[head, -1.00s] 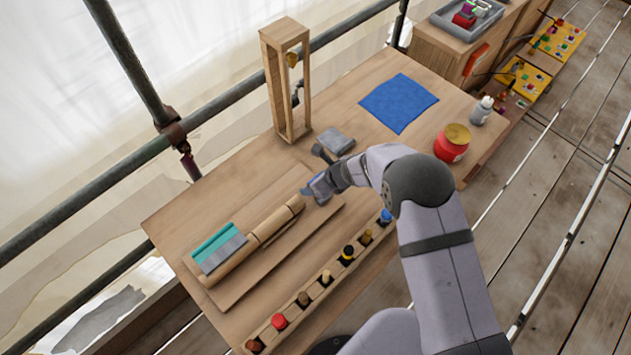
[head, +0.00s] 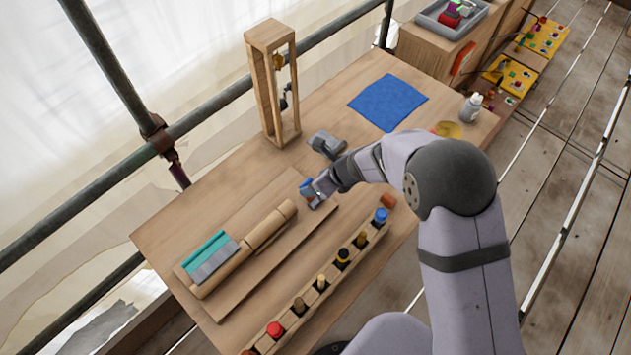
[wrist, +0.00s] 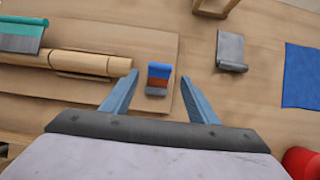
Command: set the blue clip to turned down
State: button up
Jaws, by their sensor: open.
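A small clip-like piece with a blue top edge, a red-brown band and a grey lower part (wrist: 158,78) lies on the wooden board, just past the end of the wooden pole; I take it for the blue clip. In the head view its blue part (head: 305,186) shows beside my gripper, which hides some of it. My gripper (wrist: 160,75) is open in the wrist view, one finger on each side of the piece, with gaps on both sides. Whether the fingers are level with it or above it I cannot tell.
A grey piece (head: 326,143) and a wooden frame (head: 272,85) stand behind. A rack of pegs (head: 300,310) runs along the front. A blue cloth (head: 388,102) lies at the back right.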

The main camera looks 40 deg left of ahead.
jog(key=w+f+m+t+y+b, duration=0.1)
jog(key=w+f+b, duration=0.3)
jog(key=b, duration=0.8)
jog(key=s+r, duration=0.1)
jog(key=s+d+r+y+b, duration=0.1)
jog(key=s+n+g+y+b, duration=0.1)
jog(key=s, duration=0.1)
jog(key=shift+d+r, duration=0.25)
jog(key=shift+r, duration=0.15)
jog(key=shift+s, duration=0.1)
jog(key=shift+p+x, duration=0.5)
jog(key=shift+x, duration=3.2)
